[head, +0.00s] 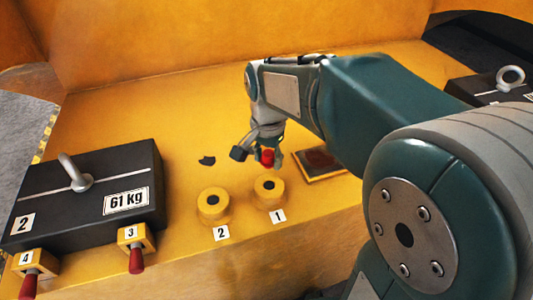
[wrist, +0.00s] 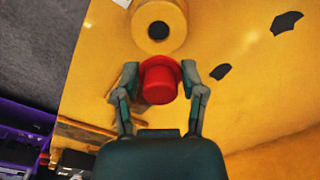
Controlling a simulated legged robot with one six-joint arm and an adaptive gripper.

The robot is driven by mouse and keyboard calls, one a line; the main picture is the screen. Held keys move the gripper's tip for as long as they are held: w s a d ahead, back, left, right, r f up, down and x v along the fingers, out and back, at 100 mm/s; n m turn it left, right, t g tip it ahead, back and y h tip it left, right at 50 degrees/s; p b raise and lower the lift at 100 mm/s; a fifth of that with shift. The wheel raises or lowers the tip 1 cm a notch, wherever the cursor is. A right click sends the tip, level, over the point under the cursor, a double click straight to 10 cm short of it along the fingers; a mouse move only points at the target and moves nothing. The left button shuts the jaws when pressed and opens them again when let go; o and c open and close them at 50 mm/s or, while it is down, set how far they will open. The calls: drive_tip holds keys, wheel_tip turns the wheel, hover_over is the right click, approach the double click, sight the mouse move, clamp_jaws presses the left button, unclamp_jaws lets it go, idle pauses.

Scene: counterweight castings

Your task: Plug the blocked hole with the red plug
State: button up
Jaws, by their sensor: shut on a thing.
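My gripper (head: 258,150) is shut on a red plug (head: 267,157), above the yellow deck just behind the yellow boss labelled 1 (head: 269,188). In the wrist view the red plug (wrist: 159,82) sits between the two fingers of my gripper (wrist: 160,74). The yellow boss (wrist: 160,12) with a dark round hole lies just beyond the plug, apart from it in the picture. A second boss labelled 2 (head: 213,207) stands left of boss 1, also with a dark hole. I cannot tell which hole is blocked.
A black 61 kg casting (head: 85,205) with a lifting eye stands at left. Yellow blocks 3 (head: 137,238) and 4 (head: 28,262) hold red-ended pieces at its front. A shallow tray (head: 322,163) lies right of my gripper; another casting (head: 490,90) is far right. Dark patches mark the deck.

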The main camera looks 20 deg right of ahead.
sight(269, 180)
drive_tip(key=shift+f, duration=2.9)
drive_tip(key=shift+d+f, duration=0.1)
drive_tip(key=shift+f, duration=0.8)
drive_tip(key=shift+r, duration=0.85)
drive_tip(key=shift+f, duration=1)
idle(0.6)
drive_tip(key=shift+r, duration=0.2)
drive_tip(key=shift+r, duration=0.85)
idle(0.7)
